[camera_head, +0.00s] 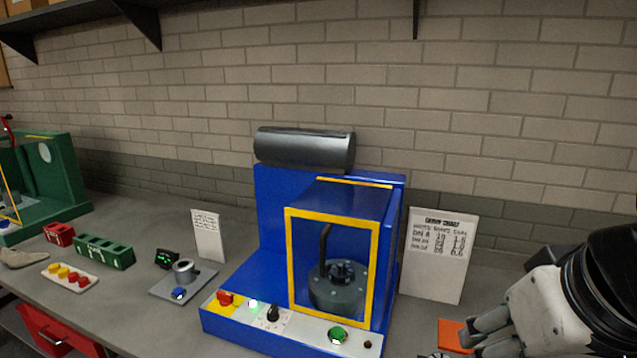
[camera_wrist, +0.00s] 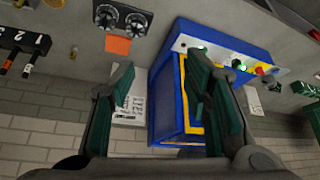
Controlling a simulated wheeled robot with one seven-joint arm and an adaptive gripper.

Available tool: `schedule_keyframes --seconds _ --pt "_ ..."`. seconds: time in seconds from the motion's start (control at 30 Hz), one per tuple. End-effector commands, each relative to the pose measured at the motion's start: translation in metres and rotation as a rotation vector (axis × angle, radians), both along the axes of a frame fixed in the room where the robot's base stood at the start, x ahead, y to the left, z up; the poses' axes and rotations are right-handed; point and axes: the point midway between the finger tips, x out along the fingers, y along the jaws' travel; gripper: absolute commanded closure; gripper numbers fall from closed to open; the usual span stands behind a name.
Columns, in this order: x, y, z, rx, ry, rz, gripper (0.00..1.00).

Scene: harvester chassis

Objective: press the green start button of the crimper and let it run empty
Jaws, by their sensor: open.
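The crimper (camera_head: 268,215) is a blue machine with a dark cylinder on top and a yellow-framed front window (camera_head: 290,262). A dark round die head (camera_head: 340,288) shows behind the window, with no workpiece visible in it. The green start button (camera_head: 337,335) sits on the pale front panel, right of a black knob (camera_head: 272,314) and a lit green lamp (camera_head: 253,303). My gripper (camera_head: 468,338) is right of the crimper, apart from the button. In the wrist view its two fingers (camera_wrist: 158,80) are spread and empty, and the right one covers part of the crimper (camera_wrist: 228,38).
A red button (camera_head: 225,298) is at the panel's left. A white chart (camera_head: 438,255) stands right of the crimper; an orange square (camera_head: 453,335) lies near my gripper. A grey fixture (camera_head: 184,278), a green block (camera_head: 104,251) and a green machine (camera_head: 62,180) are left.

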Motion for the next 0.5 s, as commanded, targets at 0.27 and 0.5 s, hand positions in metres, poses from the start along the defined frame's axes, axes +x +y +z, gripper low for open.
schedule_keyframes --seconds 0.27,0.5 --pt "0.0002 0.0001 0.0001 0.000 0.000 0.001 1.00" --pt "0.0003 0.0001 0.0001 0.000 0.000 0.001 1.00"
